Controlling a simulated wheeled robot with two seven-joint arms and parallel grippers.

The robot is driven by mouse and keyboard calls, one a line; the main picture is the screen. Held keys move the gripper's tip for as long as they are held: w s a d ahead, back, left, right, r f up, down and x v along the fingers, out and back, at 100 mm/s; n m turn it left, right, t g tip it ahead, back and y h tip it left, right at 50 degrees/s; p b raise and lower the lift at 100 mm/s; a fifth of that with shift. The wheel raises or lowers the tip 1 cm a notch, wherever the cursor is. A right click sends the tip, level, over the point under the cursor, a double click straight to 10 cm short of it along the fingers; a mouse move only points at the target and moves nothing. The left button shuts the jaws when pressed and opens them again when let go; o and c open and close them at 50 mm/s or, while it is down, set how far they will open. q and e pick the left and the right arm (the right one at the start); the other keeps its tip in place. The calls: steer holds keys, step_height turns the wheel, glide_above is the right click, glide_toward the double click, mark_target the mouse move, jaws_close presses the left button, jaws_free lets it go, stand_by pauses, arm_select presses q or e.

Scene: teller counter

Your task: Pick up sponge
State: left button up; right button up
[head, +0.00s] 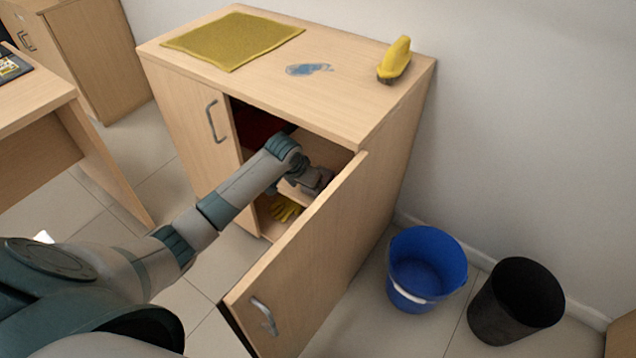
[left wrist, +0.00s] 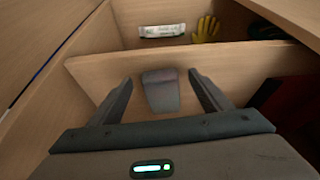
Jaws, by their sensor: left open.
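My left gripper (head: 316,183) reaches into the open right side of the wooden cabinet. In the left wrist view its two fingers (left wrist: 160,95) are open and spread apart. Between them shows a small grey block (left wrist: 161,90) on the wooden shelf; it may be the sponge, and a gap shows on each side of it. I cannot make out this block in the head view, where the gripper and the door hide part of the shelf. My right gripper is not in view.
The cabinet door (head: 300,262) stands open. Yellow gloves (head: 284,208) and a white packet (left wrist: 161,31) lie below the shelf. On top are a yellow cloth (head: 232,40), a blue smear (head: 309,69) and a yellow brush-like thing (head: 395,59). A blue bucket (head: 427,268) and black bin (head: 516,302) stand right.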

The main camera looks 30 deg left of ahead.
mark_target(328, 175)
arm_select(q)
steer(key=shift+w, duration=0.5)
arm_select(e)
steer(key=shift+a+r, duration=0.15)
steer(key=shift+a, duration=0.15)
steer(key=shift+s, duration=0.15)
arm_select(q)
steer(key=shift+w+d, duration=0.1)
steer(key=shift+w, duration=0.4)
steer(key=w, duration=0.2)
steer(key=w+f+b, duration=0.1)
steer(key=w, duration=0.1)
steer(key=shift+d, duration=0.15)
steer(key=shift+w, duration=0.1)
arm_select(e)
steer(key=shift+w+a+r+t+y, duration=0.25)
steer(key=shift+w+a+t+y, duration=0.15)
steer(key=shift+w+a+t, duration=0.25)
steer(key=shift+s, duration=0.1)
arm_select(q)
steer(key=shift+f, duration=0.2)
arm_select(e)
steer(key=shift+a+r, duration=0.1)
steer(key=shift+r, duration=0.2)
arm_select(q)
steer(key=c, duration=1.1)
